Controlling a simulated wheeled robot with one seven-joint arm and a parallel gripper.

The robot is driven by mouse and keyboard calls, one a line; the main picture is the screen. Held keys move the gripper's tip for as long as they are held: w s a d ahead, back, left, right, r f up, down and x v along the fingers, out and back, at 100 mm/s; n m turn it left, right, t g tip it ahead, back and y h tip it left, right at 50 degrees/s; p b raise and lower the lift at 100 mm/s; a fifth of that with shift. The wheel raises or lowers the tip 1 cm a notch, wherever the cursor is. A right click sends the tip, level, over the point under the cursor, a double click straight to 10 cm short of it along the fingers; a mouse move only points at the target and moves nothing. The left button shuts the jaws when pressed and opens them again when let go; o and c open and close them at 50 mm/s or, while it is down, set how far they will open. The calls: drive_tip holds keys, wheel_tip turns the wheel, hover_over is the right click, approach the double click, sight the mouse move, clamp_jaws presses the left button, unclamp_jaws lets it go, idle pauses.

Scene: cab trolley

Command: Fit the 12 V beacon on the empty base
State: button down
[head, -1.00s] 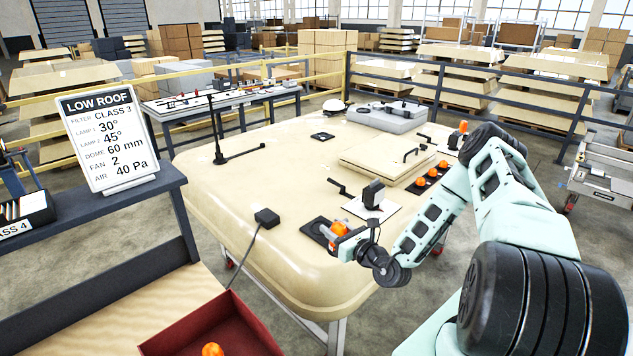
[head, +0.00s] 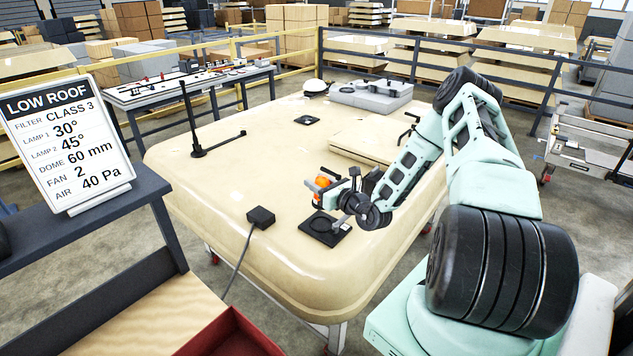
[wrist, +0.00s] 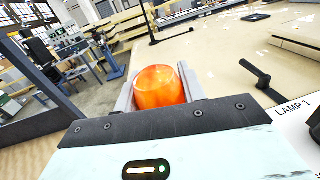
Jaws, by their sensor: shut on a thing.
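My gripper (head: 318,190) is shut on an orange beacon (head: 323,182) and holds it above the cream roof. In the wrist view the beacon (wrist: 160,88) sits between the two grey fingers; no voltage marking can be read on it. A square black base (head: 323,230) with a round ring lies empty on the roof near its front edge. In the head view the beacon shows just above and behind this base, apart from it. My wrist covers part of the base's right side.
A black box (head: 261,216) with a cable stands left of the base. A black post with a lever (head: 198,148) stands farther left. A raised hatch panel (head: 365,148) and grey unit (head: 370,95) lie behind. The LOW ROOF sign (head: 66,135) stands front left, above a red tray (head: 235,335).

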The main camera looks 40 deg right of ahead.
drive_tip(key=shift+f+b, duration=2.9)
drive_tip(key=shift+f, duration=1)
drive_tip(key=shift+f, duration=0.1)
drive_tip(key=c, duration=0.7)
unclamp_jaws()
drive_tip(key=shift+c, duration=0.2)
drive_tip(key=shift+s, duration=0.1)
drive_tip(key=s+b, duration=0.5)
drive_tip(key=s, duration=1.1)
drive_tip(key=shift+s+b, duration=0.2)
drive_tip(key=shift+b, duration=0.2)
drive_tip(key=shift+s, duration=0.45)
